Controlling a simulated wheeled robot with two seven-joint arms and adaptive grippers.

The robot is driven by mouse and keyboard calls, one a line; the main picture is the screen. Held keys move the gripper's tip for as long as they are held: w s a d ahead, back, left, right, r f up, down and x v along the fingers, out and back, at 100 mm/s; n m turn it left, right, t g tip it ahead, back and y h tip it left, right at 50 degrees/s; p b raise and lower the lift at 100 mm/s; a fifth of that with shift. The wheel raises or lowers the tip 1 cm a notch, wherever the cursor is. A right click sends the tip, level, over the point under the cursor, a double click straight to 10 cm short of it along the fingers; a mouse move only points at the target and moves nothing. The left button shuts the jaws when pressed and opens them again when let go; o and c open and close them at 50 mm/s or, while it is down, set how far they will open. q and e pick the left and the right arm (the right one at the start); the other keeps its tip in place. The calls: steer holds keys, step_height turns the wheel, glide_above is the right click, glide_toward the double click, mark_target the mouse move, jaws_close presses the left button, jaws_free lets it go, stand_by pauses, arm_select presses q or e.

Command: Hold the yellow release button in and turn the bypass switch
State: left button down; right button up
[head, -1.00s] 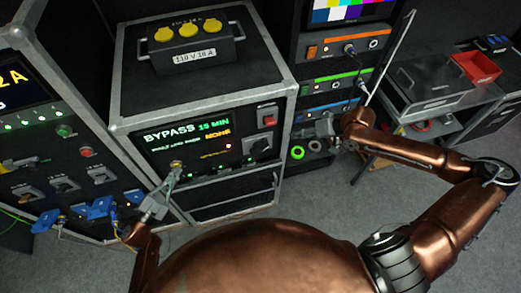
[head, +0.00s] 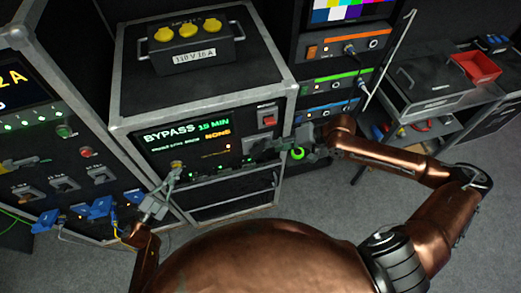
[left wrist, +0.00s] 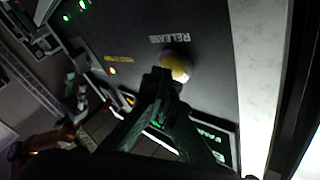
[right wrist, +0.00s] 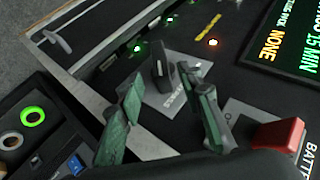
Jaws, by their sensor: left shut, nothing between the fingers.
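The yellow release button (left wrist: 182,66) sits under the word RELEASE on the bypass panel in the left wrist view. My left gripper (left wrist: 160,77) is shut and empty, its tips at the button's edge and partly over it. I cannot tell whether the button is pressed in. In the head view the left gripper (head: 174,174) hides most of the button. The bypass switch (right wrist: 161,66) is a black knob on a grey plate in the right wrist view. My right gripper (right wrist: 168,92) is open, its fingers on either side of the knob, apparently not closed on it.
A red rocker switch (right wrist: 284,135) sits close beside my right gripper's finger. The bypass display (head: 186,133) reads 15 MIN and NONE. A rack with green and grey rings (right wrist: 32,116) stands beside the case. Blue connectors (head: 98,208) hang at the left rack.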

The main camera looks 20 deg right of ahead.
mark_target(260, 150)
steer(key=x, duration=0.8)
steer(key=shift+w+a+f, duration=0.1)
steer(key=shift+a, duration=0.05)
steer(key=shift+c, duration=0.3)
jaws_close()
